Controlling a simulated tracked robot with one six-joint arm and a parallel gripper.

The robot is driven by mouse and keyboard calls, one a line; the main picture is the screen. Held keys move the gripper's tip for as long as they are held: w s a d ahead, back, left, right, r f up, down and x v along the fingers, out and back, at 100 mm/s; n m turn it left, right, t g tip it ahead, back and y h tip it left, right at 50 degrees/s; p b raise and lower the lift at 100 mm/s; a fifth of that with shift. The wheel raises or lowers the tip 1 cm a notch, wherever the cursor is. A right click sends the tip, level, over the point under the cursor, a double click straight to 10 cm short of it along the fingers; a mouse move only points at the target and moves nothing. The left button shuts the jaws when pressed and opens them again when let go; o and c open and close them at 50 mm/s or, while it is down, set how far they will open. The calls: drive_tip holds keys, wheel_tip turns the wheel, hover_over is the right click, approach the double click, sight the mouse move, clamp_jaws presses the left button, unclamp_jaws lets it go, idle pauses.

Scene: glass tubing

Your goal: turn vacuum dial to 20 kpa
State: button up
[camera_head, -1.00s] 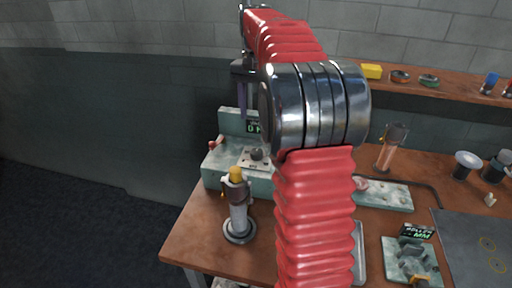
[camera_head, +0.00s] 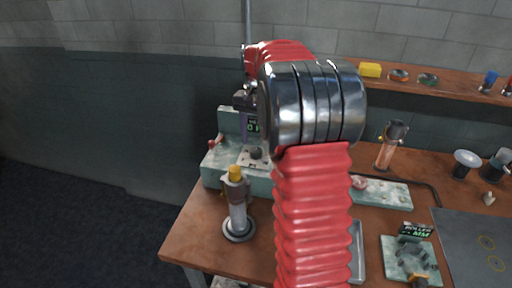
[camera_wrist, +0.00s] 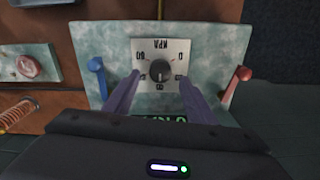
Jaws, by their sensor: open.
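The vacuum dial (camera_wrist: 159,71) is a dark round knob on a pale plate marked KPA, seen upside down in the wrist view. It also shows in the head view (camera_head: 256,153) on the pale green vacuum unit (camera_head: 212,168). My gripper (camera_wrist: 157,82) is open. Its two purple-grey fingers stand on either side of the dial in the picture; I cannot tell whether they touch it. The green digital display (camera_wrist: 160,119) is mostly hidden behind my gripper, and its reading is unclear. In the head view my arm hides part of the unit.
A blue lever (camera_wrist: 97,75) and a red lever (camera_wrist: 235,84) flank the dial plate. A burner-like stand with a yellow top (camera_head: 237,200) stands in front of the unit. A shelf (camera_head: 440,91) with small items runs along the wall.

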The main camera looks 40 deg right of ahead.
sight(256, 150)
drive_tip(key=shift+f, duration=2)
drive_tip(key=c, duration=1)
drive_tip(key=shift+c, duration=0.2)
drive_tip(key=shift+n, duration=0.4)
drive_tip(key=n, duration=1.1)
